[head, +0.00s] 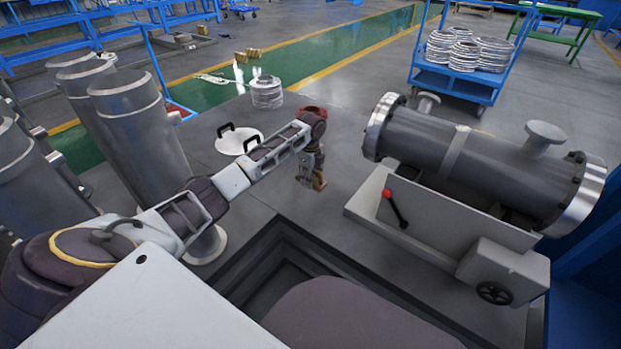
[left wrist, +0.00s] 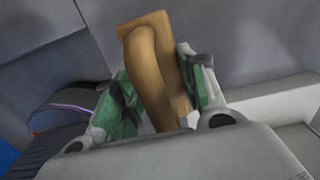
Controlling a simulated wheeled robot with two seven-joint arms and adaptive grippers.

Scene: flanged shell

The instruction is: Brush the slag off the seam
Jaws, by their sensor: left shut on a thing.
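The flanged shell (head: 490,165) is a dark grey cylinder lying on a light grey stand at the right of the head view. It has bright end flanges and two short nozzles on top. A lighter band, which looks like the seam (head: 453,150), runs around its body. My left gripper (head: 313,179) points down left of the shell, apart from it. It is shut on a tan wooden brush (head: 320,181). In the left wrist view the brush (left wrist: 155,65) sits between the green-padded fingers (left wrist: 160,95). Its bristles cannot be made out. My right gripper is not in view.
The stand (head: 445,235) carries a red-knobbed lever (head: 394,207) and a handwheel (head: 494,293). Tall grey cylinders (head: 140,130) stand at left. A blue cart (head: 455,80) holds coils behind.

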